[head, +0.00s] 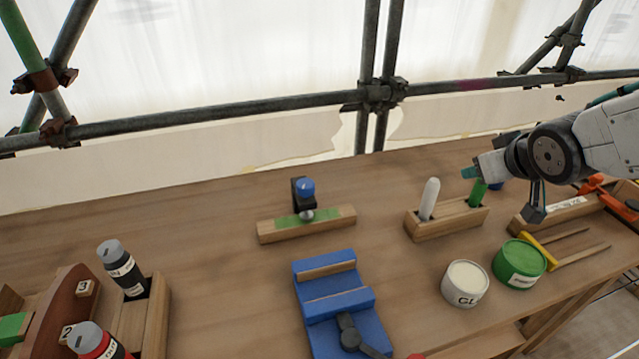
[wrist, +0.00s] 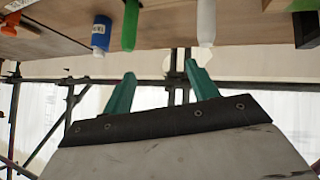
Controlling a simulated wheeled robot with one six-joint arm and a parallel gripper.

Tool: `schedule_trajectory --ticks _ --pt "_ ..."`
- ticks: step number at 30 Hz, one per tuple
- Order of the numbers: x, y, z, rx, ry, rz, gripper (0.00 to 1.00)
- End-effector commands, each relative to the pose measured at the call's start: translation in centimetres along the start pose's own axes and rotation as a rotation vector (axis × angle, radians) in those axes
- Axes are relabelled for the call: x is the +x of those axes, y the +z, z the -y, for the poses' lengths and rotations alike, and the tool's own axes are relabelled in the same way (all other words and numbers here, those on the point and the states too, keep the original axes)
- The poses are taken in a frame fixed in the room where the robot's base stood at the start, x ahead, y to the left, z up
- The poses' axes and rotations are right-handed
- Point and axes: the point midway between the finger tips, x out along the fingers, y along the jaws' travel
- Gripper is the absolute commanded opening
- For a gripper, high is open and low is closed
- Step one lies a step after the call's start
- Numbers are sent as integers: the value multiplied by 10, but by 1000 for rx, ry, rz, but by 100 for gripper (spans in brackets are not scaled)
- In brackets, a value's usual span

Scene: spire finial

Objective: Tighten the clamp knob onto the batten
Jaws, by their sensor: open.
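The clamp is a black C-shaped frame with a blue knob (head: 305,187) on top and a round silver foot below. It stands upright on the wooden batten (head: 342,216), over a green strip (head: 289,219). My gripper (head: 471,172), with teal fingers, is well to the right of the clamp, above the back of a wooden holder. In the upside-down wrist view my gripper (wrist: 158,78) has its fingers spread with nothing between them. A dark part at the right edge there looks like the clamp frame (wrist: 307,29); the knob is not visible.
The wooden holder (head: 446,224) carries a white stick (head: 429,198) and a green one (head: 478,193), close to my gripper. A blue vise (head: 318,306) stands in front of the batten. White (head: 465,284) and green (head: 519,264) tins stand at right. Scaffold pipes run behind the bench.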

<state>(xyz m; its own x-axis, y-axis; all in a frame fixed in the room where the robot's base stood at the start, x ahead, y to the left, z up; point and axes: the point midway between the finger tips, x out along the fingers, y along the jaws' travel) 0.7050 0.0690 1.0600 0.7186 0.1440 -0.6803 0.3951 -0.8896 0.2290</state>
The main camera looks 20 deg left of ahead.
Motion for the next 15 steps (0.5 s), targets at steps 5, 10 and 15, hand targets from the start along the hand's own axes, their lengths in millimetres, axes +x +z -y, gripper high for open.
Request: schedule_trajectory --ticks 5,10,15 --pt "73 -45 90 -148 -227 -289 59" --pt "102 -55 192 -207 -518 -545 59" --pt "99 -42 265 -187 -778 -719 59"
